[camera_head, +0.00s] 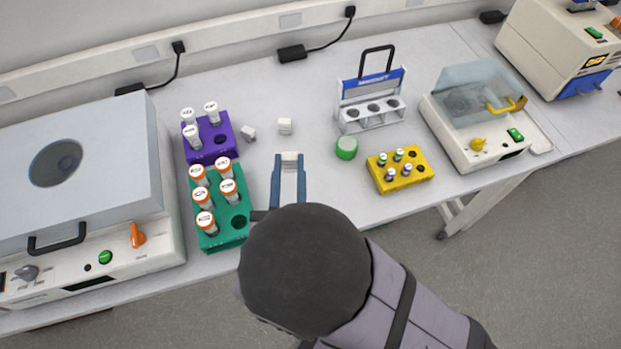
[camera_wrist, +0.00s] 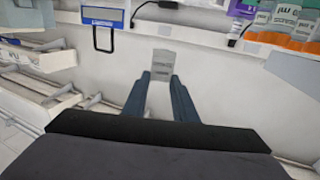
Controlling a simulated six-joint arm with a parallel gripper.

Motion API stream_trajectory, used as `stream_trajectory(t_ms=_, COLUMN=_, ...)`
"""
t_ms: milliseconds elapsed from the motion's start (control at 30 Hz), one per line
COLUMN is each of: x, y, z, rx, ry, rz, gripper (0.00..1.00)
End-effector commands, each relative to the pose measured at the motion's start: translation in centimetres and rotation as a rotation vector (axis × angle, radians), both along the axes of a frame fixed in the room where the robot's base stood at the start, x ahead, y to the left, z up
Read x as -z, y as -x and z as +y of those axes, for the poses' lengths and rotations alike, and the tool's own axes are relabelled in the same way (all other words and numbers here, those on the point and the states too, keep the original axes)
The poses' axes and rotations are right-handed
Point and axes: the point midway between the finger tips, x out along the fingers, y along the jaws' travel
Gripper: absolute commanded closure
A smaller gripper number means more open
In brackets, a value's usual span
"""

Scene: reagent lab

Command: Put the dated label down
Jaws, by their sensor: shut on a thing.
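My gripper (camera_head: 289,168) is over the middle of the bench, its two blue fingers shut on a small white block-like label (camera_head: 290,156). In the wrist view, the label (camera_wrist: 162,62) stands between the fingertips, with grey print too small to read. I cannot tell whether its underside touches the bench. Two similar small white blocks stand beyond it on the bench, one straight behind (camera_head: 285,126) and one to the left (camera_head: 248,133). I cannot read a date on any of them.
Left of my gripper are a green rack (camera_head: 240,204) and a purple rack (camera_head: 229,152) with capped tubes. Bare bench lies between.

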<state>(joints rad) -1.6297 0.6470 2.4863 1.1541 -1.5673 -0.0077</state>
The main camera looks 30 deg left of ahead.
Motion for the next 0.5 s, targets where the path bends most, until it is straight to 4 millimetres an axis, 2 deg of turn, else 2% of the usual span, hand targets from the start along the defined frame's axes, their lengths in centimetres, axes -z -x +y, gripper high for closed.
stream_trajectory(t_ms=33, x=0.9, y=-0.6, z=-0.3, rx=0.011, ry=0.001, rz=0.000, gripper=0.99)
stream_trajectory(t_ms=300, x=3.7, y=-3.5, z=-1.7, rx=0.054, ry=0.001, rz=0.000, gripper=0.99)
stream_trajectory(t_ms=500, x=5.0, y=-5.0, z=-2.6, rx=0.079, ry=0.001, rz=0.000, gripper=0.99)
